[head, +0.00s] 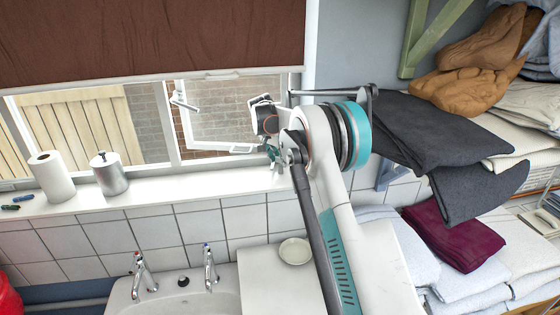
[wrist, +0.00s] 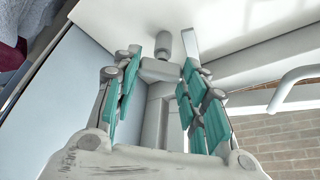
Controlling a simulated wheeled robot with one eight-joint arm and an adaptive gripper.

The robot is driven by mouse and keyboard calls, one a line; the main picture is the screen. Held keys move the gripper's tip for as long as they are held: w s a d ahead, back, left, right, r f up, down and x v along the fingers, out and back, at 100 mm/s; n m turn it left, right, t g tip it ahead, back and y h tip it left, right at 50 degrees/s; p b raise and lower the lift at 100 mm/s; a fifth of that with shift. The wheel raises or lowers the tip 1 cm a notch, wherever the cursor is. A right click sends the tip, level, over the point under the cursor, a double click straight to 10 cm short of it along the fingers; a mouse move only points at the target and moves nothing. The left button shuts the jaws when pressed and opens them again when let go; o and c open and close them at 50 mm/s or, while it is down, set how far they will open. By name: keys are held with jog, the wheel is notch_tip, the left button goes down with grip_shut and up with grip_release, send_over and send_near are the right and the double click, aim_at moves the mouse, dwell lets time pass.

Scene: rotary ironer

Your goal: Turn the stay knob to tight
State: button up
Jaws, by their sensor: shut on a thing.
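My gripper (head: 272,154) is at the right side of the window, just above the sill, partly hidden by my arm. In the wrist view my gripper (wrist: 160,68) has its two teal-padded fingers on either side of a grey knob (wrist: 160,70) with a crosswise bar, and it is shut on it. A short round grey piece stands just beyond the bar. The knob is too small and covered to make out in the head view. I see no marking that tells how tight the knob is.
The casement (head: 222,112) stands open beyond the frame. A white handle (wrist: 298,88) is right of my gripper in the wrist view. The sill (head: 165,195) holds a paper roll (head: 52,177) and a metal canister (head: 109,174). A basin with taps is below; folded laundry (head: 455,222) lies right.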

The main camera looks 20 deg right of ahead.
jog(key=m+g, duration=0.1)
jog(key=m, duration=0.3)
jog(key=shift+w+g+h, duration=0.15)
jog(key=shift+g+h, duration=0.15)
jog(key=shift+g, duration=0.1)
jog(key=shift+w+m+g, duration=0.1)
jog(key=shift+m+g, duration=0.6)
jog(key=shift+m, duration=1.2)
jog(key=shift+p, duration=0.35)
jog(key=o, duration=1.1)
jog(key=shift+c, duration=0.2)
